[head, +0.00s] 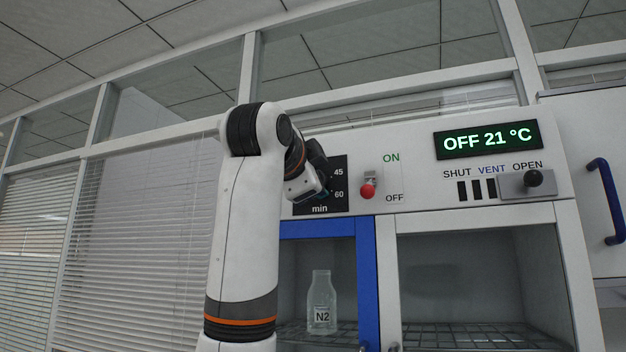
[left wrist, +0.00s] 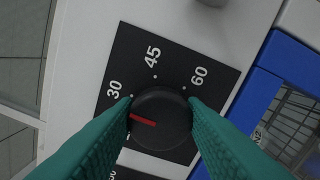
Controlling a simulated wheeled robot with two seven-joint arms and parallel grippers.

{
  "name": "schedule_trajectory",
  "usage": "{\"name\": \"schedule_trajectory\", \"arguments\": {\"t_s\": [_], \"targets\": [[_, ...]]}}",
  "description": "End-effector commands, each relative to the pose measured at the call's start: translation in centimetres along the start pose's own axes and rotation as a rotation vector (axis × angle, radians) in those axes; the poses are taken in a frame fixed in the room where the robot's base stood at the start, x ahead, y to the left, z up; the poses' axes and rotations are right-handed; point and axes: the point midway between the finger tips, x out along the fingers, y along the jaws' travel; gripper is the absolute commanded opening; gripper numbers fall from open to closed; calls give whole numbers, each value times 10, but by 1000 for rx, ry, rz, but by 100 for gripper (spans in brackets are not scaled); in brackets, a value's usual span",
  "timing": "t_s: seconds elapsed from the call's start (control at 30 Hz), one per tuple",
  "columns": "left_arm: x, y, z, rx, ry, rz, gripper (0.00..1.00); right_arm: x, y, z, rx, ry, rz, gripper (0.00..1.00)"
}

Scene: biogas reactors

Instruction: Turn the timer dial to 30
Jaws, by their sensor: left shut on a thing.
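The timer dial (left wrist: 162,122) is a round black knob with a red pointer line, on a black panel (left wrist: 178,62) marked 30, 45 and 60. The pointer points left in the left wrist view, a little below the 30 label, on the side away from 45. A lower label is partly hidden by a finger. My left gripper (left wrist: 160,125) is shut on the dial, one green finger on each side. In the head view, my left gripper (head: 312,186) covers the dial and the left part of the panel (head: 338,168). My right gripper is not in view.
Right of the panel are a red-tipped ON/OFF switch (head: 368,188), a display (head: 487,140) reading OFF 21 °C, and a SHUT/VENT/OPEN slider (head: 532,180). Below are a blue-framed door (head: 367,270) and a bottle (head: 321,302) labelled N2 behind it.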

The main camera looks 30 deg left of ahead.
Motion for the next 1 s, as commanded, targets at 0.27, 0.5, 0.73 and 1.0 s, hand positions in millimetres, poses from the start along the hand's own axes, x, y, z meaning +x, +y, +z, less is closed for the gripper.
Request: {"name": "schedule_trajectory", "arguments": {"t_s": [0.27,0.5,0.73,1.0], "targets": [[0,0,1,-1,-2,-1,45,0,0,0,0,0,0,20],[0,0,0,-1,-1,-1,59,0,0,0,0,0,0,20],[-7,-1,0,-2,-2,2,59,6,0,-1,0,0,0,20],[-59,-4,-1,-1,-4,5,59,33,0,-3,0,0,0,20]]}}
